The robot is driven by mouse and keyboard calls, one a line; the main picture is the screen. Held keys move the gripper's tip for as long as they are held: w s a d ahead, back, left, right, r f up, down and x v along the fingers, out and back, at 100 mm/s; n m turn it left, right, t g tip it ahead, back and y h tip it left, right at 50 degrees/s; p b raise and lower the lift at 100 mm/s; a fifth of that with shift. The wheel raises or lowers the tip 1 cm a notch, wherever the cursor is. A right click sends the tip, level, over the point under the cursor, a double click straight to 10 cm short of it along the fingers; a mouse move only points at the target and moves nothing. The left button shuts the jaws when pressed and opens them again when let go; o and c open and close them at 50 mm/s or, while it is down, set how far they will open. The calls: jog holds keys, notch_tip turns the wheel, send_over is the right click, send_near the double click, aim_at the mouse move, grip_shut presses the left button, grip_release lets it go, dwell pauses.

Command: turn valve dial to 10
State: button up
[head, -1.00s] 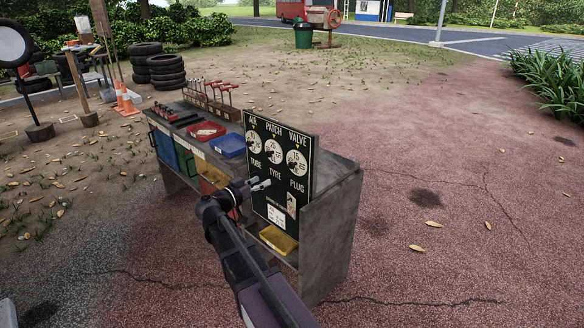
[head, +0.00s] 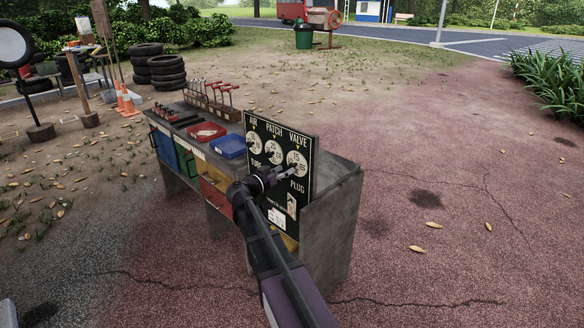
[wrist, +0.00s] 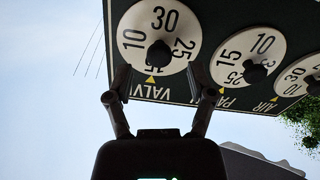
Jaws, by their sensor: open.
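The valve dial (head: 296,160) is the rightmost of the white dials on the black upright panel (head: 276,191). In the wrist view, which is upside down, the valve dial (wrist: 140,22) shows 10, 30, 25 and a partly hidden 15, with a dark round knob (wrist: 159,54) in its middle. The 15 is next to the yellow pointer (wrist: 151,79). My gripper (head: 288,172) is in front of the valve dial, covering its lower part in the head view. In the wrist view my gripper (wrist: 158,76) is open, its fingers apart on either side of the knob's line. Contact cannot be told.
The patch dial (wrist: 250,54) and the air dial (head: 253,145) are beside the valve dial. The grey cart (head: 338,215) carries a red tray (head: 206,132), a blue tray (head: 230,146) and several red-handled tools behind.

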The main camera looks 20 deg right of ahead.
aim_at(290, 167)
jog(key=shift+x, duration=1.8)
